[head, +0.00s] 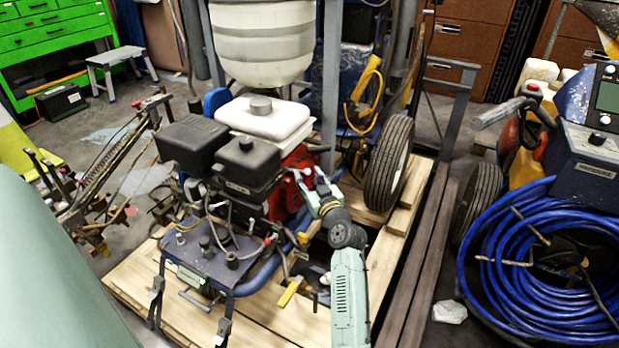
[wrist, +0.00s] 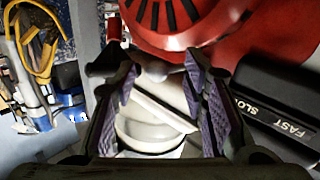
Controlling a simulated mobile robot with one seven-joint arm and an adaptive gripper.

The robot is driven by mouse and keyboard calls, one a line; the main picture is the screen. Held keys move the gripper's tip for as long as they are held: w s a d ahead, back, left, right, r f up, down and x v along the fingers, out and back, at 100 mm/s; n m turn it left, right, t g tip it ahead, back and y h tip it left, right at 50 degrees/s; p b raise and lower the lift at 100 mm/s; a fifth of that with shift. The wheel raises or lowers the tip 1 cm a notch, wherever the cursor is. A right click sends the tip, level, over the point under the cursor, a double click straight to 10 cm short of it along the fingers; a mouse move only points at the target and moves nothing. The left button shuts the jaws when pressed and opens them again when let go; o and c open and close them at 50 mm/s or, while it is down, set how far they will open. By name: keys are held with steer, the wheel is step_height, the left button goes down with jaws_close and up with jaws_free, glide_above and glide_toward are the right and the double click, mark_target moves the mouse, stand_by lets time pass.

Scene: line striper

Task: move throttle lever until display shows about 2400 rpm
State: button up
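The striper's engine (head: 297,185) has a red cover, which fills the top of the wrist view (wrist: 190,15). A black throttle panel (wrist: 270,108) marked FAST and SLOW is at the right of the wrist view, outside my right finger. I cannot make out the throttle lever for certain. My gripper (wrist: 160,75) is open, with purple pads apart. A pale rounded part with a slanted bar (wrist: 165,112) shows between the fingers; I cannot tell whether they touch it. In the head view my gripper (head: 304,178) is beside the red engine. No rpm reading is legible.
The engine stands on a wooden pallet (head: 130,278) with a white tank (head: 262,40) above. A black tyre (head: 389,163) is right of the engine. Coiled blue hose (head: 500,250) and another machine with a dark screen (head: 607,95) are at far right.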

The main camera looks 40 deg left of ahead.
step_height(320, 180, up, 10)
stand_by(0.6)
stand_by(0.4)
